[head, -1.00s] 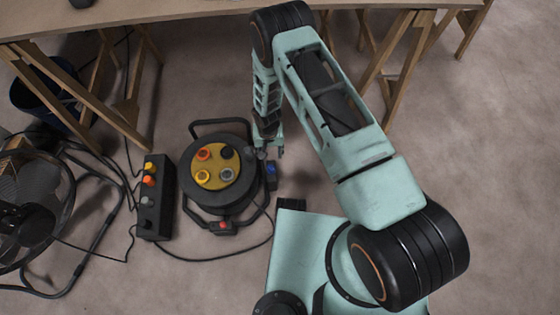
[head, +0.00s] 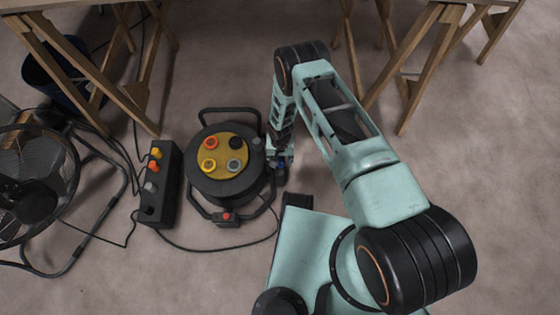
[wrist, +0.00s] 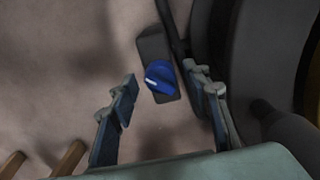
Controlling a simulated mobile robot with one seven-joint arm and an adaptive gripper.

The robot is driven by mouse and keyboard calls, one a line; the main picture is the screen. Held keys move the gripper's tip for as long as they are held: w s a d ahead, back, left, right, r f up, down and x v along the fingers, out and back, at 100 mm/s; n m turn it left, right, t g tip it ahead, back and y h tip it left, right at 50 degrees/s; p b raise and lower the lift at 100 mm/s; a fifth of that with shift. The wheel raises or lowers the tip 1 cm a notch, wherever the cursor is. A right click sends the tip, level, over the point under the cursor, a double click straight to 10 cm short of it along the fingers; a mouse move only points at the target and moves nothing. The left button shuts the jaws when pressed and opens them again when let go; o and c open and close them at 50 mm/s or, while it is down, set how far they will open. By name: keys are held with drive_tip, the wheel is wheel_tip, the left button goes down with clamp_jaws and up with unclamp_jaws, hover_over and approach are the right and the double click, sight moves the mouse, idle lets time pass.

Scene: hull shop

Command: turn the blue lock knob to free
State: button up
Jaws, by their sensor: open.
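The blue lock knob (wrist: 160,76) has a white pointer mark and sits on a small dark box (wrist: 153,48). In the wrist view the pointer is toward the left. My gripper (wrist: 160,73) is open, with one finger on each side of the knob in the picture; I see no contact, and the depth gap is hard to tell.
The black cable reel (head: 228,190) with colored sockets stands just left of my gripper. A black switch box (head: 160,195), a fan (head: 40,175) and loose cables are farther left. Wooden trestle tables (head: 85,70) stand behind. Floor to the right is bare.

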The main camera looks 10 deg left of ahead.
drive_tip(key=c, duration=1.2)
drive_tip(key=shift+o, duration=0.2)
drive_tip(key=shift+n, duration=0.4)
drive_tip(key=n+b, duration=0.2)
drive_tip(key=shift+f+n, duration=0.1)
drive_tip(key=shift+n, duration=0.3)
drive_tip(key=n+b, duration=0.3)
drive_tip(key=n, duration=0.2)
drive_tip(key=n+b, duration=0.1)
drive_tip(key=n, duration=0.8)
drive_tip(key=shift+n, duration=0.3)
